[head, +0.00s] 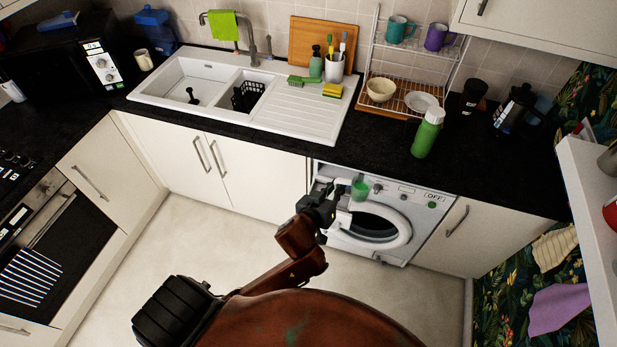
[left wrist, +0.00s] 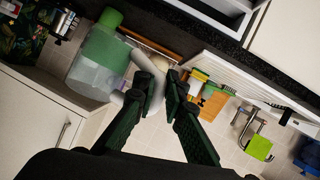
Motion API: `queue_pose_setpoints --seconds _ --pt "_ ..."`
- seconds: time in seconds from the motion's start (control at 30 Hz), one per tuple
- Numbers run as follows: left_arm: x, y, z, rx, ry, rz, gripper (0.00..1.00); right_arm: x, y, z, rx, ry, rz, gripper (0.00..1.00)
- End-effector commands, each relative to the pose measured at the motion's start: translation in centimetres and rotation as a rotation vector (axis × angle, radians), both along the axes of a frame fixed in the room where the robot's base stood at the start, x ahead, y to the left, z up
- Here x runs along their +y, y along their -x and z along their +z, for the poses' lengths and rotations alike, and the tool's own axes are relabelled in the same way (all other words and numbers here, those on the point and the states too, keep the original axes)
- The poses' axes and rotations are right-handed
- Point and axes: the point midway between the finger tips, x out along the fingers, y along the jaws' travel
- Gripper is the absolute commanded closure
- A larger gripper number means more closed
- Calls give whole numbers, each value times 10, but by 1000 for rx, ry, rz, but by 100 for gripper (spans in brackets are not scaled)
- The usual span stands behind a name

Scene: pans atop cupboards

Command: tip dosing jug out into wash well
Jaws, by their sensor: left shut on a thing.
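The dosing jug (head: 360,189) is a small clear cup with green liquid in it, held in front of the washing machine's top left. In the left wrist view, which is roughly upside down, the jug (left wrist: 91,76) shows large, green in its lower part and clear above, about upright. My left gripper (left wrist: 161,82) is shut on its pale handle; in the head view it is partly behind my arm. A white drawer with grey hollows (left wrist: 207,14), apparently the machine's pulled-out drawer, shows beside the jug; the wash well cannot be singled out. My right gripper is out of view.
The washing machine (head: 408,200) has its round door shut, below the black worktop (head: 390,160). A green bottle (head: 427,134) stands near the worktop edge above it. The sink (head: 185,80) is to the left. The floor (head: 215,240) is clear.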

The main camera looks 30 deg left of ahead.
Motion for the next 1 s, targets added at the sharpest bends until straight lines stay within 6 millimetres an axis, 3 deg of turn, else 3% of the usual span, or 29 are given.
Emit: queue_pose_setpoints --seconds 0.17,0.3,0.5,0.6,0.8,1.0 --pt "61 -48 -52 7 -1 91 100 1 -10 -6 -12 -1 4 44" --pt "126 -76 -104 9 1 167 100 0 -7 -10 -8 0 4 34" --pt "205 -85 -174 7 5 253 100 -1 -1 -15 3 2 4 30" --pt "231 -82 -198 4 4 281 100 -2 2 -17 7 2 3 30" --pt "253 -77 -220 -1 -2 306 100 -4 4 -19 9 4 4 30" --pt "249 -77 -219 -3 -59 307 100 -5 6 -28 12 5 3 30"
